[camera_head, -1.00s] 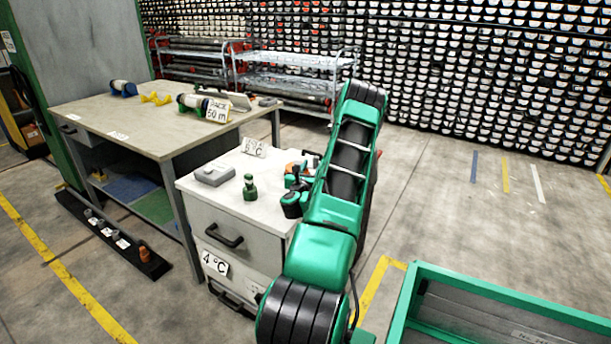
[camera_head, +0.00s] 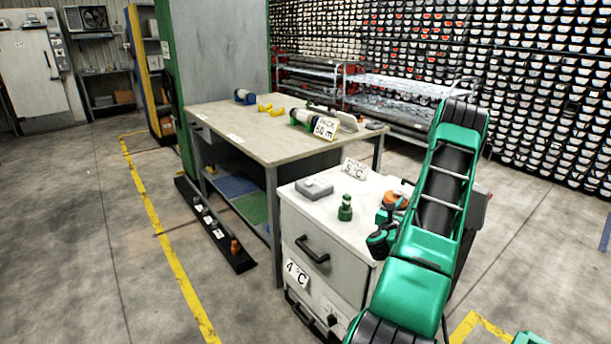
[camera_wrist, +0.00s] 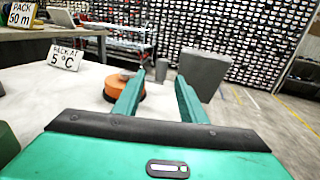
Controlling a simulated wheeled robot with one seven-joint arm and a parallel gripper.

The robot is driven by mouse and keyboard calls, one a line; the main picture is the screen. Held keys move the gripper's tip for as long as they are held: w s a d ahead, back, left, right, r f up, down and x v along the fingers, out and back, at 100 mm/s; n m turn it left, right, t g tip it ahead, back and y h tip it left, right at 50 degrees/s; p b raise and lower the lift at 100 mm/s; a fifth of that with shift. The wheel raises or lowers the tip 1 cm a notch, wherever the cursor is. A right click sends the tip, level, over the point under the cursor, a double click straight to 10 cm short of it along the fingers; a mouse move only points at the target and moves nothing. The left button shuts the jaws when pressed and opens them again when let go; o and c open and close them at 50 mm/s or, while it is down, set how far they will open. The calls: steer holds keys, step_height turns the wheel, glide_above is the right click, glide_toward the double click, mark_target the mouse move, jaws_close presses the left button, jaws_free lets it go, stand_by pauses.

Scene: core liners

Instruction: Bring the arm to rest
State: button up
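My gripper shows in the wrist view (camera_wrist: 160,76) with its two green fingers apart and nothing between their tips. It is low over the white top of the drawer cabinet (camera_head: 330,213). An orange round object (camera_wrist: 124,92) lies on that top just beyond the left finger; whether they touch I cannot tell. In the head view my green arm reaches over the cabinet's right side and hides part of the top. The orange object also shows there (camera_head: 396,199), beside the green gripper parts.
The cabinet top also holds a grey box (camera_head: 314,189), a green bottle-like piece (camera_head: 345,208) and a "5 °C" sign (camera_head: 355,169). A workbench (camera_head: 262,146) stands behind it. A grey block (camera_wrist: 203,72) stands beyond the right finger.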

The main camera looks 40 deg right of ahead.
steer(key=w+a+r+n+t+y, duration=0.3)
steer(key=w+a+n+t, duration=0.1)
steer(key=w+n, duration=0.35)
steer(key=w+a+r+n+t+y, duration=0.2)
steer(key=w+a+r+n+t, duration=0.1)
steer(key=w+a+n, duration=0.4)
steer(key=w+a+n+y, duration=0.3)
steer(key=a+n+y, duration=0.1)
steer(key=a+n, duration=0.25)
steer(key=w+a+n+y, duration=0.3)
steer(key=a+n+y, duration=0.1)
steer(key=a+n, duration=0.25)
steer(key=s+a+r+n+g+y, duration=0.1)
steer(key=s+a+n, duration=0.4)
steer(key=s, duration=0.6)
steer(key=s+a+r+n+g+y, duration=0.2)
steer(key=s+a+n+g, duration=0.4)
steer(key=s+a, duration=0.3)
steer(key=s+a+r+n+g+y, duration=0.1)
steer(key=s+a+r+n+g, duration=0.3)
steer(key=s, duration=0.8)
steer(key=a+n, duration=0.2)
steer(key=a, duration=0.1)
steer(key=shift+s+a+y, duration=0.3)
steer(key=shift+s+y, duration=0.1)
steer(key=shift+n, duration=0.25)
steer(key=shift+c, duration=0.7)
